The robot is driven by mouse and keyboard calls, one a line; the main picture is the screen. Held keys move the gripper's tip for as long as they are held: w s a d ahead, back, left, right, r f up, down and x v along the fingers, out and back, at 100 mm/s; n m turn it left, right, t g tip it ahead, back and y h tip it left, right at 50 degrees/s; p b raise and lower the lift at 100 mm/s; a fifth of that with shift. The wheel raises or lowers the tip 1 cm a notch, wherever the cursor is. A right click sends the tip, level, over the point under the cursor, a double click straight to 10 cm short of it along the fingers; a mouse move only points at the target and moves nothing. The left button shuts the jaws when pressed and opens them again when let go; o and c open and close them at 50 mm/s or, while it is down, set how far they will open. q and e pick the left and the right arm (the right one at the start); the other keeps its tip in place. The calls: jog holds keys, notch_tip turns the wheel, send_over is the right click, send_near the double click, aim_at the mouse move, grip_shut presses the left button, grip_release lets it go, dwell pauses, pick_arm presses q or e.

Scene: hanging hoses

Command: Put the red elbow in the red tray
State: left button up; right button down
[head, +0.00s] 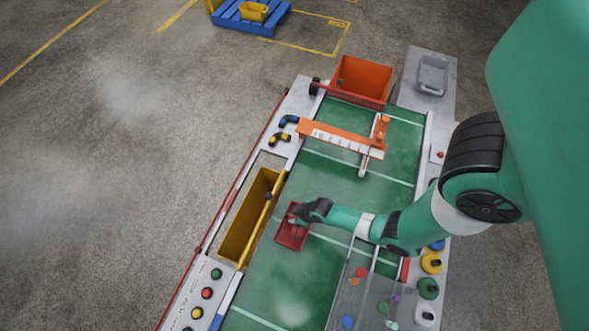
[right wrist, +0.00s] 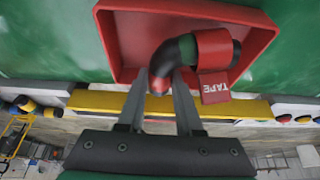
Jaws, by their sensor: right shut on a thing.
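The red tray (head: 284,241) lies on the green belt surface near its left edge; its raised rim (right wrist: 110,45) fills the upper part of the right wrist view. The red elbow (right wrist: 213,50), red at its ends with a black bend, is over the tray's inside. My right gripper (head: 297,212) is at the tray's upper end, and its two fingers (right wrist: 160,85) are shut on one end of the elbow. I cannot tell whether the elbow touches the tray floor. My left gripper is not in view.
A red block marked TAPE (right wrist: 214,88) shows beside the elbow. A yellow bin (head: 250,192) is left of the tray. An orange fixture (head: 330,133) and an orange bin (head: 360,82) stand farther up. A yellow elbow (head: 279,138) and a blue elbow (head: 289,121) lie on the left ledge.

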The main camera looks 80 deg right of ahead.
jog(key=shift+f+b, duration=0.35)
jog(key=shift+f, duration=0.4)
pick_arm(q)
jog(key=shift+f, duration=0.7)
pick_arm(e)
jog(key=c, duration=0.5)
grip_release()
pick_arm(q)
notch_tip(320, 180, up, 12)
jog(key=p, duration=1.2)
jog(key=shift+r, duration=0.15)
pick_arm(e)
jog(key=w+r+v, duration=0.1)
jog(key=w+v, duration=0.1)
jog(key=v, duration=1.6)
jog(key=shift+w+d, duration=0.15)
jog(key=shift+d, duration=0.1)
